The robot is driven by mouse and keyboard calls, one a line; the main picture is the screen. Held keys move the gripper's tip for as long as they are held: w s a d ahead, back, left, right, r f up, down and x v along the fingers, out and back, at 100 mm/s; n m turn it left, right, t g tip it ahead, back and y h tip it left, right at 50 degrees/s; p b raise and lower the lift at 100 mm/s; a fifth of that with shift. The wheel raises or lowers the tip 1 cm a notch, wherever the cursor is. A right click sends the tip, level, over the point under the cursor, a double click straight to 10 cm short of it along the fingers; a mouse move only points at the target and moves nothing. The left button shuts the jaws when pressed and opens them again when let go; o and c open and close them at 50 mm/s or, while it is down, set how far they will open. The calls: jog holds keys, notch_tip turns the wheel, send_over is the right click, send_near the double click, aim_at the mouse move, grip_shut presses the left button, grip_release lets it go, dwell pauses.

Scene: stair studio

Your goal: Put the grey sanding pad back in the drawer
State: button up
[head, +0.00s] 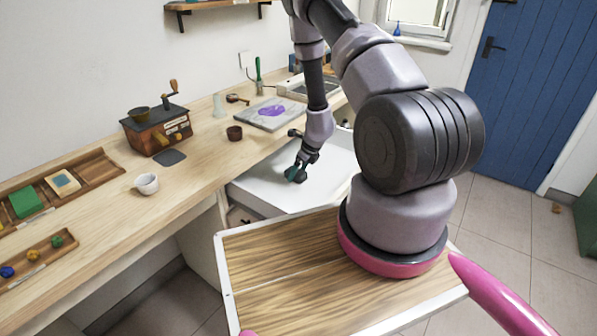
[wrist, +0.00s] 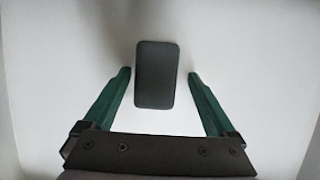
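A dark grey pad with rounded corners (wrist: 157,75) lies on a white surface in the wrist view. I take it for the sanding pad. My gripper (wrist: 157,76) is open, with one green finger on each side of the pad and a gap on both sides. In the head view, my gripper (head: 296,174) points down, low over the white, pulled-out drawer (head: 262,190) beside the counter. The pad is hard to tell from the dark gripper there. Pale wall-like edges flank the white surface in the wrist view.
A wooden counter (head: 105,232) runs along the wall. A blue door (head: 535,90) stands at the right.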

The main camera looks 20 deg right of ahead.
jog(key=v, duration=1.2)
jog(key=s+a+r+n+t+y, duration=0.1)
jog(key=a+r+n, duration=0.25)
jog(key=r, duration=0.55)
jog(key=a+r+n+y, duration=0.1)
jog(key=a+r+n, duration=0.25)
jog(key=r, duration=0.45)
jog(key=s+a+r+n+t+y, duration=0.1)
jog(key=a+r+n, duration=0.25)
jog(key=r, duration=0.55)
jog(key=s+d+r+n+t+h, duration=0.1)
jog(key=s+r+n+h, duration=0.2)
jog(key=s+r+n, duration=1.1)
jog(key=s+r, duration=0.4)
jog(key=s, duration=0.3)
jog(key=shift+s+r+n+t, duration=0.2)
jog(key=shift+s+n+t, duration=0.1)
jog(key=shift+n, duration=0.05)
jog(key=shift+d, duration=0.15)
